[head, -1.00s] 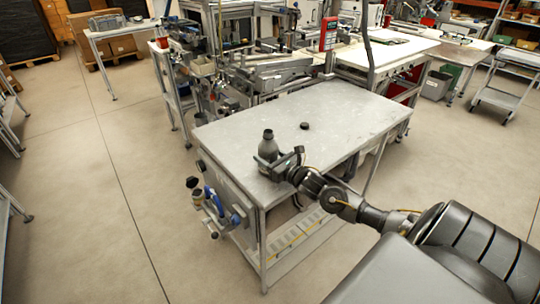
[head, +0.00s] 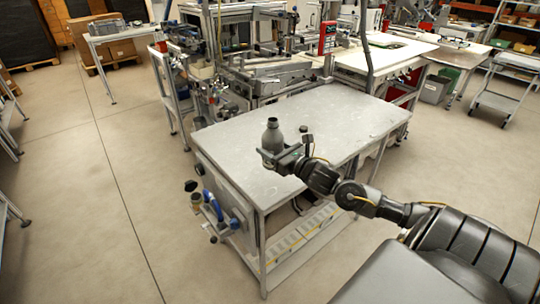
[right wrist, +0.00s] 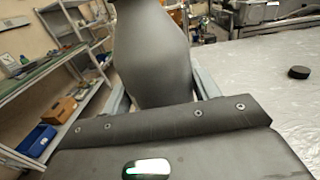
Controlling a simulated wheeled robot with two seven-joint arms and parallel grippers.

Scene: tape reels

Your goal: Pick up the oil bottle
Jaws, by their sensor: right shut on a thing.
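The oil bottle (head: 272,136) is a dark grey bottle with a narrow neck. It is upright at the near left part of the grey table. My right gripper (head: 279,158) is shut around its lower part. The bottle seems a little above the table top, though its base is hidden by the gripper. In the right wrist view the bottle body (right wrist: 152,55) stands between the two fingers, its top cut off by the frame. My left gripper is not in view.
A small black round cap (head: 303,128) lies on the table (head: 345,115) behind the gripper; it also shows in the right wrist view (right wrist: 299,72). The table's right part is clear. Machine frames stand behind it. Blue and black fittings (head: 213,205) hang at its left end.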

